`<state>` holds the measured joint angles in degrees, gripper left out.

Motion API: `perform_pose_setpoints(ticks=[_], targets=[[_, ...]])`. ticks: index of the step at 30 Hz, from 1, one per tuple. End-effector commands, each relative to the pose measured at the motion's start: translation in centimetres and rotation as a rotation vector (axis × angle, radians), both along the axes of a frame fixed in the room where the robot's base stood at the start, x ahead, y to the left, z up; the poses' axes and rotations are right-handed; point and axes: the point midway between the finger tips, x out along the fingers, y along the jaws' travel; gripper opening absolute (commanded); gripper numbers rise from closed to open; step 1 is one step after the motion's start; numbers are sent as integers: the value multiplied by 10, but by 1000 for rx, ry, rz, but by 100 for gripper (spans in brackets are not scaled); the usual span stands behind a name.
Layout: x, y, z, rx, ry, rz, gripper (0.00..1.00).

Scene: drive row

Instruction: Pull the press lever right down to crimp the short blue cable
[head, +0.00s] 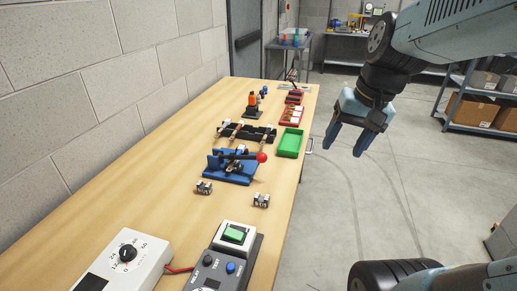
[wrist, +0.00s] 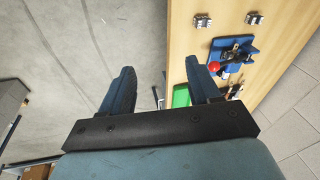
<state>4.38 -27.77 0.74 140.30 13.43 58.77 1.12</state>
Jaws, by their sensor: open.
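The blue press (head: 228,176) stands on the wooden bench. Its dark lever ends in a red ball knob (head: 262,157) on the right side; the lever looks roughly level in the head view. The press (wrist: 240,46) and red knob (wrist: 214,67) also show in the wrist view, right of my fingers. I cannot make out the short blue cable. My gripper (head: 345,142) is open and empty, above the floor to the right of the bench, well apart from the lever. Its two fingers also show in the wrist view (wrist: 160,72).
Two small metal blocks (head: 261,201) (head: 204,187) lie before the press. A green tray (head: 290,143), a black rack (head: 262,135) and red bins stand behind it. A button box (head: 236,235) and white dial box (head: 122,262) are nearest.

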Motion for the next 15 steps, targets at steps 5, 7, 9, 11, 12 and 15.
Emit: perform_pose_setpoints(ticks=[5,7,9,11,12,15], targets=[[20,13,-24,135,178,-83,62],[28,18,-32,191,243,-118,62],[36,23,-40,246,308,-150,62],[43,27,-47,295,360,-181,62],[48,30,-51,327,397,-201,62],[60,35,-63,410,485,-253,62]])
